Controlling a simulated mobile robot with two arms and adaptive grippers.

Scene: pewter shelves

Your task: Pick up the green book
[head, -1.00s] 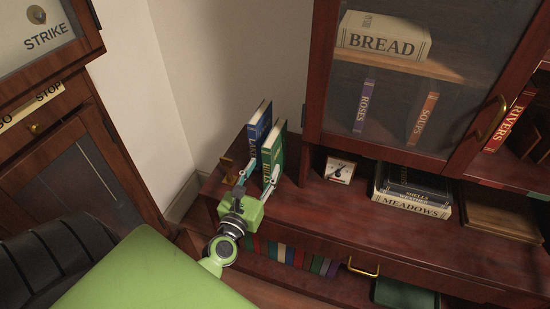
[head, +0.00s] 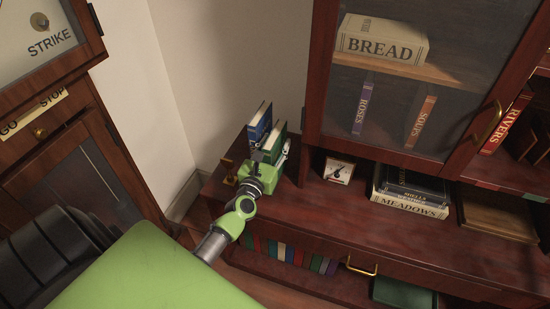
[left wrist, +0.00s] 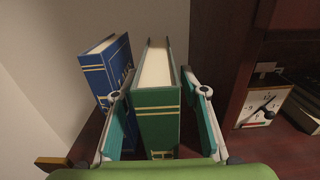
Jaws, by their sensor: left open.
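The green book (left wrist: 158,103) stands upright on the wooden cabinet top, its spine towards me, with gold bands. In the head view the green book (head: 279,139) shows only its upper part above my gripper. My left gripper (left wrist: 165,108) is open, with one finger on each side of the green book. The left finger is between the green book and the blue book (left wrist: 108,72). I cannot tell whether the fingers touch the green cover. In the head view my left gripper (head: 268,160) hides the lower part of the book. My right gripper is not in view.
The blue book (head: 259,124) stands just left of the green one. A brass bookend (head: 229,172) is at the cabinet's left end. A small clock (head: 339,171) and stacked books (head: 410,190) stand to the right. A glass-doored cabinet (head: 395,110) rises close on the right.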

